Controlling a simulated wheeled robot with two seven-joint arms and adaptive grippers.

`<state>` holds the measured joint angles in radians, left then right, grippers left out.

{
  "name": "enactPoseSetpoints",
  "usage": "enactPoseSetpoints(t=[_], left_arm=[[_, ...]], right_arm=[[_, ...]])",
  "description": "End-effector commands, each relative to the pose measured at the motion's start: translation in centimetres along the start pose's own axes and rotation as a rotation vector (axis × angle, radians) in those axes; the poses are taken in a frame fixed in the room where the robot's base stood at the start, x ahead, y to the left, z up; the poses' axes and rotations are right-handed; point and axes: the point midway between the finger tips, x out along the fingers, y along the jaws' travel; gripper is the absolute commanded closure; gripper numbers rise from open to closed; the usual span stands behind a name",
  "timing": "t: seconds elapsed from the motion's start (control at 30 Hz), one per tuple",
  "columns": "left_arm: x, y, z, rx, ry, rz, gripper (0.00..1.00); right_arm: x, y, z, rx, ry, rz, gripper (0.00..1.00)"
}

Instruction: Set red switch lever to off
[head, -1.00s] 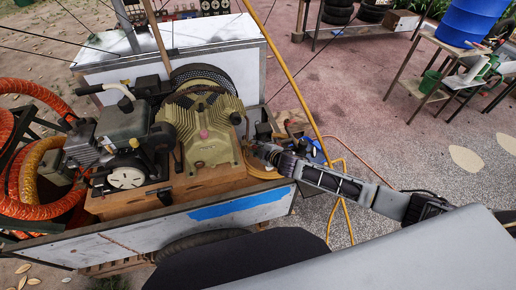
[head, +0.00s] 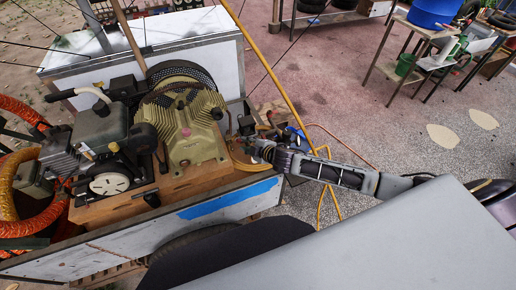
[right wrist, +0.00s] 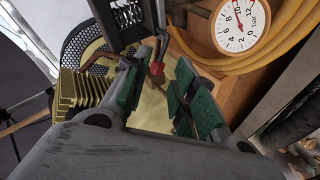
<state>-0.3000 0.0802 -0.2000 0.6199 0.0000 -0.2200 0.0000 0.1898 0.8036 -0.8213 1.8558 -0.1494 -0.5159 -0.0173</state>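My right gripper (head: 260,149) is at the right side of the olive compressor (head: 192,128) on the cart. In the right wrist view its two green-padded fingers (right wrist: 158,88) are apart. A small red-tipped lever (right wrist: 156,68) shows between and just beyond the fingertips, below a black box (right wrist: 128,16). I take it for the red switch lever; I cannot tell whether a finger touches it. In the head view the lever is too small to make out. My left gripper is not in view.
A pressure gauge (right wrist: 240,24) and a coiled yellow hose (right wrist: 285,55) lie close beside the fingers. A brass finned block (right wrist: 82,90) is on the other side. The cart's side wall (head: 225,200) runs below my right arm. Orange hoses (head: 22,205) are at the left.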

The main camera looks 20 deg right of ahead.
Motion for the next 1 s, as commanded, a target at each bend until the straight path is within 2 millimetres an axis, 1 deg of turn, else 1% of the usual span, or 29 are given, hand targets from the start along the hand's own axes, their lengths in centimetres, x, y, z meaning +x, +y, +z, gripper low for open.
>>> enactPoseSetpoints(t=[0.03, 0.33, 0.6, 0.8, 1.0], left_arm=[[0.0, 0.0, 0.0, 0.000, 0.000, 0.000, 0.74], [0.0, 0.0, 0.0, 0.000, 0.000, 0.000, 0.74], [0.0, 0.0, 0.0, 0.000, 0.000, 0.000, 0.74], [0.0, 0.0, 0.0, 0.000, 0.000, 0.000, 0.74], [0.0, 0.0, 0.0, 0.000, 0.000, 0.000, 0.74]], right_arm=[[-0.6, -0.1, 0.0, -0.001, 0.000, -0.001, 0.73], [-3.7, -0.1, 0.0, -0.001, -0.001, -0.002, 0.73], [-5.9, -0.1, 0.0, 0.000, 0.000, -0.002, 0.73], [-6.6, 0.0, 0.0, -0.001, 0.000, -0.001, 0.73], [-6.7, 0.0, 0.0, -0.001, 0.000, -0.001, 0.73]])
